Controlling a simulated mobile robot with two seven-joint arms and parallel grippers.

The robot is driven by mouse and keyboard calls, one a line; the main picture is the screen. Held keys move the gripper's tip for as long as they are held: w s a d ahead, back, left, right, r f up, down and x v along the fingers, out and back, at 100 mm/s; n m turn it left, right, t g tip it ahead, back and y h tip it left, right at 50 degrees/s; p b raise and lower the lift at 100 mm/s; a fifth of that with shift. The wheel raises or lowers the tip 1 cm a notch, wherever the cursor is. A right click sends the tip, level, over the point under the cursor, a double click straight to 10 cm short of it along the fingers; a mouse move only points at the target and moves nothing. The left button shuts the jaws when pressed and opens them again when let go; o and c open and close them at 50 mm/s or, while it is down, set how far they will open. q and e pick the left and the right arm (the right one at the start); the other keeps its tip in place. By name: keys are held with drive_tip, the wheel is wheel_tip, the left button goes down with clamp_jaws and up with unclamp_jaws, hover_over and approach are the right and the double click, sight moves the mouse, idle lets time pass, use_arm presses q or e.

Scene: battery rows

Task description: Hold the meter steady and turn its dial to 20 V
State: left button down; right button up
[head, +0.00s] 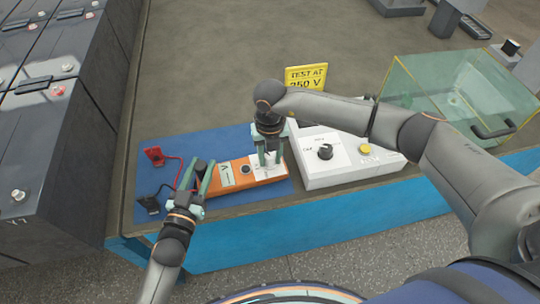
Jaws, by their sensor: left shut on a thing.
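The orange meter (216,203) lies on the blue mat (274,190). It has a pale green display (227,173), a small dark round dial (245,169) and a white panel towards its right end. My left gripper (203,172) is shut on the left end of the meter, one finger on each side. My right gripper (270,158) points down at the white panel, right of the dark dial. Its fingers are apart with nothing clearly between them. The dial's setting is too small to read.
A red clip (154,155) and a black clip (149,204) lie at the mat's left with cables. A white box (340,174) with a black knob stands right of the meter. Behind it are a yellow sign (306,77) reading "TEST AT 250 V" and a clear case (440,85).

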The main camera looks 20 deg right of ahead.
sight(270, 156)
drive_tip(key=o, duration=0.4)
drive_tip(key=shift+o, duration=0.2)
wheel_tip(270, 156, up, 12)
idle(0.4)
use_arm(q)
drive_tip(key=shift+c, duration=1.9)
unclamp_jaws()
drive_tip(key=v, duration=1.2)
drive_tip(key=shift+f, duration=0.1)
